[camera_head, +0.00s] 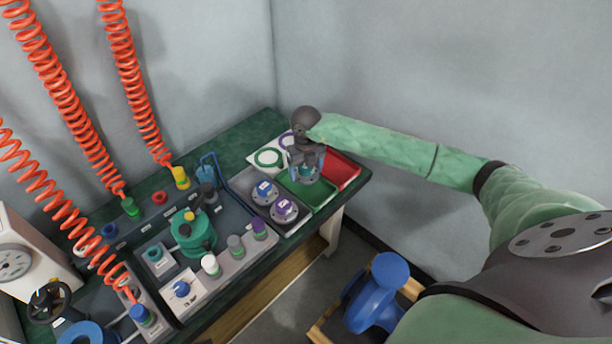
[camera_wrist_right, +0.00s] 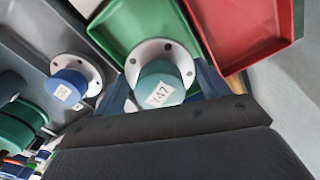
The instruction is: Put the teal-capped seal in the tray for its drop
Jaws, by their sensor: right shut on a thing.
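The teal-capped seal (camera_wrist_right: 160,85) has a grey flanged ring with bolt holes and a white label on its cap. My right gripper (camera_wrist_right: 165,95) is shut on it. In the head view my right gripper (camera_head: 306,168) holds the seal (camera_head: 308,174) over the green tray (camera_head: 318,195). In the right wrist view the green tray (camera_wrist_right: 115,25) lies behind the seal, and the red tray (camera_wrist_right: 245,30) is to its right. I cannot tell whether the seal touches the tray floor. The red tray (camera_head: 345,170) also shows in the head view. My left gripper is not in view.
A grey tray (camera_head: 238,182) left of the green one holds a blue-capped seal (camera_head: 264,191) and a purple-capped seal (camera_head: 285,209). A white card with coloured rings (camera_head: 268,158) lies behind. A teal fixture (camera_head: 195,235) and orange coiled hoses (camera_head: 60,80) stand left.

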